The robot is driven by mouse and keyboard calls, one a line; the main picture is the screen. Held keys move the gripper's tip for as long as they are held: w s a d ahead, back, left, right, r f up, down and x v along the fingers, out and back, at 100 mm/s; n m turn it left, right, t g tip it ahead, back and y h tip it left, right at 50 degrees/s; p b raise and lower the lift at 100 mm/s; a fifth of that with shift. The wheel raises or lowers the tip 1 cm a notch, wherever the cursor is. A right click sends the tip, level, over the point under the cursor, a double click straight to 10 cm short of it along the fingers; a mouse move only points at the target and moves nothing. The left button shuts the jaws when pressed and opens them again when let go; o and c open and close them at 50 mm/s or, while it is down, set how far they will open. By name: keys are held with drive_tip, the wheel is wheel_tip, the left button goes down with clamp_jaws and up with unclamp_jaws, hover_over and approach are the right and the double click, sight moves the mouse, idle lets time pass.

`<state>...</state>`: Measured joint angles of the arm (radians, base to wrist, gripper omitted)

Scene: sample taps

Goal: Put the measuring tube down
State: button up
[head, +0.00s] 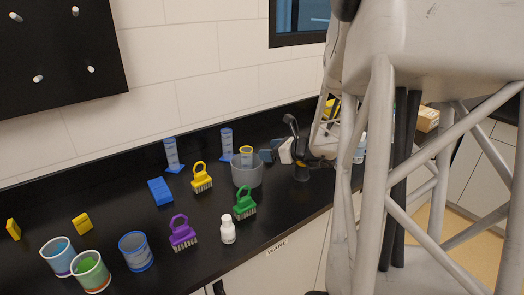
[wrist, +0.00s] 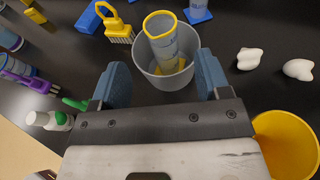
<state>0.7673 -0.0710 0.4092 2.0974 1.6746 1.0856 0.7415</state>
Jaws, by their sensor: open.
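A measuring tube with a yellow rim (head: 246,154) stands inside a grey pot (head: 247,175), its top above the pot's rim. In the wrist view the tube (wrist: 163,42) leans toward the far side of the pot (wrist: 165,78). My gripper (wrist: 161,82) is open, its two blue fingers apart on either side of the pot's near part, with nothing between them that they touch. In the head view my gripper (head: 272,154) is just right of the pot. Two blue measuring tubes, one at the left (head: 172,155) and one behind the pot (head: 226,142), stand upright on blue bases.
Yellow (head: 201,178), green (head: 244,204) and purple (head: 182,233) brushes, a white bottle (head: 228,230) and several cups stand around the pot. A blue block (head: 160,192) lies at left. White lumps (wrist: 250,58) and a yellow container (wrist: 287,143) are at right in the wrist view.

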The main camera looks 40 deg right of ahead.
drive_tip(key=shift+v, duration=0.85)
drive_tip(key=s+a+r+n+g, duration=0.1)
drive_tip(key=s+a+n+g, duration=0.2)
drive_tip(key=a+n, duration=0.35)
drive_tip(key=s+a+r+n+g+y, duration=0.1)
drive_tip(key=s+a+r+n+g, duration=0.2)
drive_tip(key=a, duration=0.7)
drive_tip(key=s+a+n+g, duration=0.3)
drive_tip(key=a+n, duration=0.3)
drive_tip(key=a, duration=0.3)
drive_tip(key=s+a+r+n+g+h, duration=0.1)
drive_tip(key=s+a+n+h, duration=0.2)
drive_tip(key=s+n, duration=0.5)
drive_tip(key=s+a+r+n+h, duration=0.1)
drive_tip(key=s+a+n+h, duration=0.3)
drive_tip(key=s+n, duration=0.3)
drive_tip(key=shift+s+a+r+n+g, duration=0.35)
drive_tip(key=shift+s+a, duration=0.2)
drive_tip(key=shift+s, duration=0.45)
